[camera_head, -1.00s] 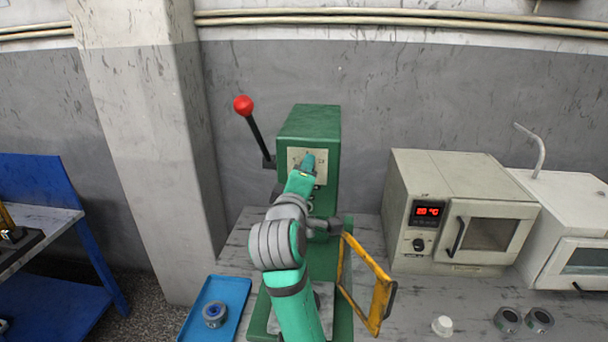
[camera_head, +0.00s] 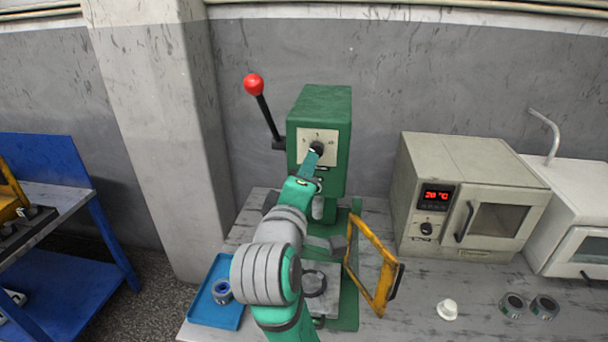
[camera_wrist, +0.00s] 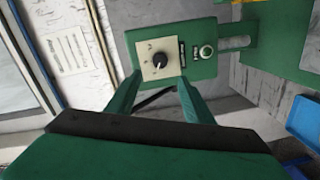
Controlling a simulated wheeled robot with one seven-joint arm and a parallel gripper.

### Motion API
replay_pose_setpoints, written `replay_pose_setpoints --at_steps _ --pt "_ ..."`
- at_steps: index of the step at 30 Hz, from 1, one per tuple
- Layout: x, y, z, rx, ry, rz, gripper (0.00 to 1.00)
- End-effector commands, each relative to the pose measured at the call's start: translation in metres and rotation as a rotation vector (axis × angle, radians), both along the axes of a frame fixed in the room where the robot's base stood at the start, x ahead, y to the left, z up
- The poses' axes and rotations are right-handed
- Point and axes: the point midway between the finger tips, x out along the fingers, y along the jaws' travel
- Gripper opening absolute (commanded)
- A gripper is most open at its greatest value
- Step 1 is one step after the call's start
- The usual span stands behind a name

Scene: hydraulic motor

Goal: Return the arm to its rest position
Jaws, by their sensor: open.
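My teal-green arm reaches from the bottom of the head view toward the front of a green press machine (camera_head: 332,105). My gripper (camera_head: 313,160) is in front of the machine's dial plate (camera_head: 308,140), just below the black knob (camera_head: 317,148). In the wrist view, the two fingers of my gripper (camera_wrist: 157,95) are spread apart. The black knob (camera_wrist: 160,60) shows beyond and between the fingertips, with a visible space between it and each finger. Nothing is held.
A red-balled lever (camera_head: 254,85) rises at the machine's left, and a yellow frame guard (camera_head: 385,275) swings out at its right. A blue tray (camera_head: 207,314) with a ring part (camera_head: 222,291) lies left. An oven (camera_head: 430,170) and small parts stand right.

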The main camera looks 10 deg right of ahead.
Motion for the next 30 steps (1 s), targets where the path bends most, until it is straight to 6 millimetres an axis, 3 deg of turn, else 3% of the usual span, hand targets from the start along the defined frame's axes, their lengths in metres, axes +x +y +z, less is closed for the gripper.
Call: replay_pose_setpoints --at_steps 4,8,20,30 --pt "0.001 0.000 -0.008 0.010 0.000 0.004 0.47" --pt "0.004 0.007 -0.035 0.053 -0.004 0.027 0.47" --pt "-0.005 0.047 -0.162 0.285 -0.042 0.129 0.47" --pt "-0.047 0.084 -0.259 0.493 -0.069 0.188 0.47"
